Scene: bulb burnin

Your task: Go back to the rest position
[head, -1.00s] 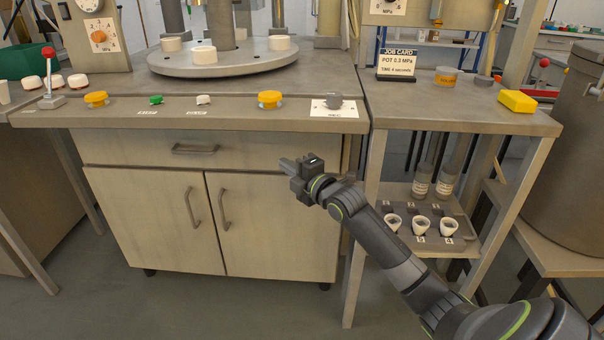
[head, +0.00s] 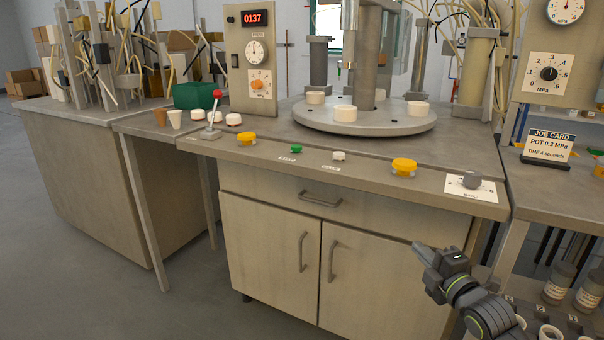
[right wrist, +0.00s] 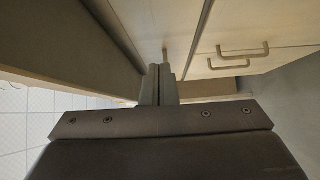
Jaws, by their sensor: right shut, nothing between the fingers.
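My right gripper (head: 418,250) is in the lower right of the head view, in front of the cabinet (head: 270,250) and below the bench edge. Its fingers are shut with nothing between them. In the right wrist view the shut fingers (right wrist: 159,84) also show, with the cabinet front and its handles (right wrist: 235,58) beyond them. My left gripper is not in view.
The bench (head: 420,190) carries yellow buttons (head: 404,166), a grey knob (head: 472,180), a red-tipped lever (head: 213,115) and a round platform (head: 380,122) with white pots. A side shelf with bottles (head: 558,283) stands at right. Floor at left is clear.

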